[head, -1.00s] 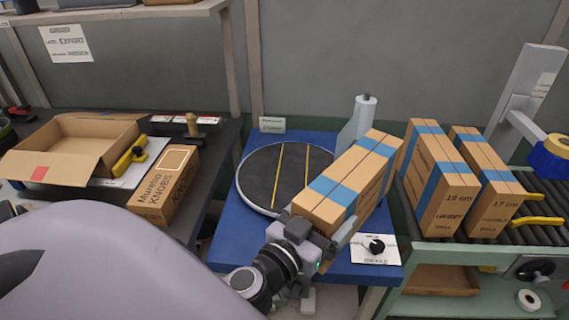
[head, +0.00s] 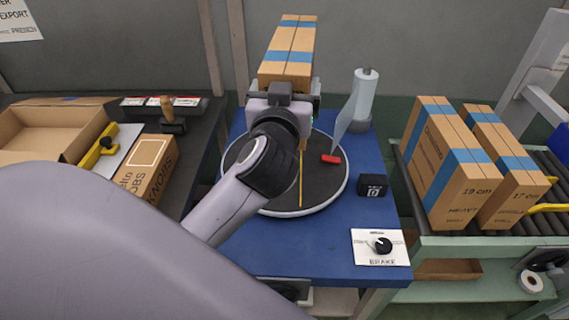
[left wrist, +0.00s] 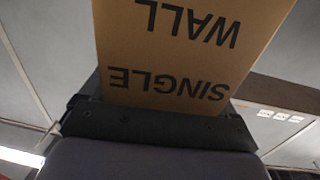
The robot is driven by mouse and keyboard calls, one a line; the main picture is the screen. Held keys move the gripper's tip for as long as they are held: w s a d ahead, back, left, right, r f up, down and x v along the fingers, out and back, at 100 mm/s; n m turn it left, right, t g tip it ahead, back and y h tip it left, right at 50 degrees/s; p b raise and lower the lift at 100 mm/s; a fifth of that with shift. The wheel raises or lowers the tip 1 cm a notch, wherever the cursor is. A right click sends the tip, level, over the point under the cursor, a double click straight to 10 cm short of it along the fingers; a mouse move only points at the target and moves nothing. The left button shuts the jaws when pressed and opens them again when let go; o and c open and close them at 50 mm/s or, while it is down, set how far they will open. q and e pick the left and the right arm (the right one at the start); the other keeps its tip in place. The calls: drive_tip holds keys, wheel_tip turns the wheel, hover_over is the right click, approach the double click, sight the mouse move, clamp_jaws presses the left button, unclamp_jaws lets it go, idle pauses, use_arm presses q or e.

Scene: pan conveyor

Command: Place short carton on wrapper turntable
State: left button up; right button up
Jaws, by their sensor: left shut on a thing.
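My left gripper (head: 284,90) is shut on a brown carton (head: 290,50) with blue tape bands. The carton is held up over the far part of the wrapper turntable (head: 325,190), with no contact visible. In the left wrist view the held carton (left wrist: 180,50) fills the top middle and reads "SINGLE WALL". The turntable is a dark disc with a pale rim and yellow lines, on a blue table. My wrist and forearm hide its left and middle part. My right gripper is not in view.
A white film post (head: 364,95) with a red-tipped piece (head: 331,158) stands at the turntable's back right. A black block (head: 372,185) and the brake panel (head: 379,247) are on the blue table. Taped cartons marked 19 cm (head: 450,185) and 17 cm (head: 510,185) stand on the right conveyor.

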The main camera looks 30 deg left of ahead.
use_arm(q)
drive_tip(key=shift+w+a+r+n+g+y, duration=0.1)
drive_tip(key=shift+a+r+n+g+y, duration=0.3)
drive_tip(key=shift+r, duration=0.5)
wheel_tip(320, 180, down, 20)
drive_tip(key=b, duration=0.8)
drive_tip(key=shift+a+r, duration=0.2)
drive_tip(key=shift+r, duration=0.05)
drive_tip(key=o, duration=1.3)
drive_tip(key=shift+f, duration=0.25)
